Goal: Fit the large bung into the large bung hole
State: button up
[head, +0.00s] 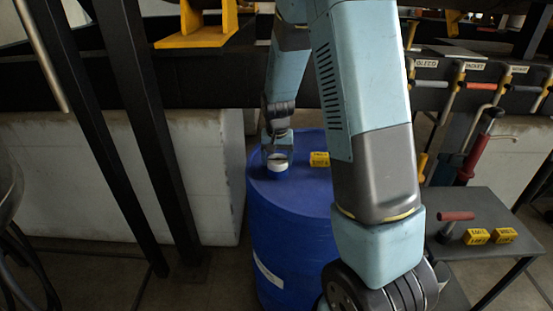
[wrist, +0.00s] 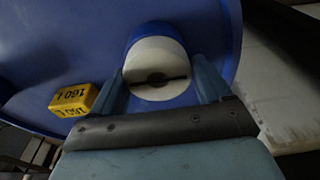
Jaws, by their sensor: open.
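The large bung is a white disc with a dark slot across its face (wrist: 156,62). It sits at the mouth of a raised blue collar (wrist: 150,92) on the drum; how deep it sits cannot be told. The head view shows the white bung (head: 278,160) on top of the blue drum (head: 275,235), near its left rim. My gripper (head: 277,156) is above the drum top, pointing down. In the wrist view its two fingers (wrist: 158,68) stand apart on either side of the bung, and no grip on it shows. The hole itself is hidden under the bung.
A yellow block marked 160 L (wrist: 71,100) lies on the drum top, right of the bung in the head view (head: 319,159). A side table (head: 470,203) at right holds a red-handled tool (head: 455,222) and two yellow blocks (head: 490,236). Dark posts (head: 130,110) stand at left.

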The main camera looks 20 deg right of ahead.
jog(key=shift+s+d+f, duration=0.3)
jog(key=shift+s, duration=0.05)
jog(key=shift+w+r, duration=0.1)
jog(key=shift+r, duration=0.1)
notch_tip(320, 180, up, 14)
jog(key=s+a, duration=0.1)
jog(key=shift+s+f, duration=0.1)
jog(key=shift+s, duration=0.05)
dwell(0.3)
jog(key=s+r+n+t, duration=0.1)
jog(key=s+r, duration=0.3)
jog(key=s, duration=0.4)
jog(key=s+r+n+t, duration=0.1)
jog(key=s+r, duration=0.4)
jog(key=s, duration=0.4)
jog(key=s+r+n+t, duration=0.1)
jog(key=s+r, duration=0.3)
jog(key=s, duration=0.5)
jog(key=shift+s+d+r+n+t, duration=0.25)
jog(key=shift+d+r+n+t, duration=0.05)
jog(key=shift+t, duration=0.2)
